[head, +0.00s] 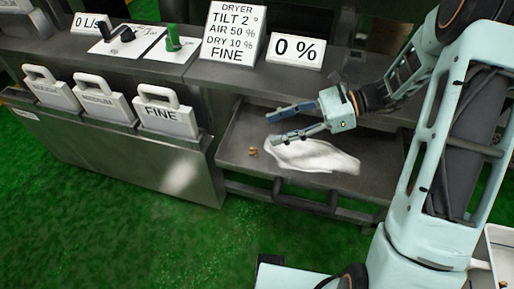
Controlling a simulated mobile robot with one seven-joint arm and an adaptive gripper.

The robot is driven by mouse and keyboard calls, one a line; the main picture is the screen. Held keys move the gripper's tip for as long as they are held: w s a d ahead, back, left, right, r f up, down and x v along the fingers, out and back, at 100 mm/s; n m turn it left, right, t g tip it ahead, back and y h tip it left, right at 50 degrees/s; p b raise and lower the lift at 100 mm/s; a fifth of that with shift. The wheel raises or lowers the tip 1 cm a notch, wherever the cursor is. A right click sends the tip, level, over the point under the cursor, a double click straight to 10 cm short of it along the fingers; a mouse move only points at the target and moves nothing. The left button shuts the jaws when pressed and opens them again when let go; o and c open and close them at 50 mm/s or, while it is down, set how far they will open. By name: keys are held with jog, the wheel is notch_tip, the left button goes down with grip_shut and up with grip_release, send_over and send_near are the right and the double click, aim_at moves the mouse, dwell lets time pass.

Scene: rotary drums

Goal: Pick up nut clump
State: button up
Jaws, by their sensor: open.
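A small brown clump (252,152), which looks like the nut clump, lies on the dark grey metal tray (239,131), near its left side. My gripper (270,127) is open and empty above the tray. Its two fingers point left, with the fingertips a little up and to the right of the clump. They look apart from it; the exact height above the tray is hard to tell. A white, smooth, flat heap (315,156) lies on the tray to the right of the clump, partly below my gripper.
A bar handle (305,194) runs along the tray's front. White handled plates, one marked FINE (167,116), stand in the unit at left. A dryer sign (233,30) and a 0 % sign (295,51) stand on the ledge above. Green floor (150,225) is clear in front.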

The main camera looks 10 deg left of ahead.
jog(key=b, duration=0.1)
send_near(255, 149)
jog(key=x, duration=0.3)
jog(key=shift+a+f, duration=0.15)
jog(key=shift+a, duration=0.05)
jog(key=shift+b+x, duration=0.35)
jog(key=shift+x, duration=0.55)
jog(key=shift+b+x, duration=0.55)
jog(key=shift+x, duration=2.25)
jog(key=c, duration=0.9)
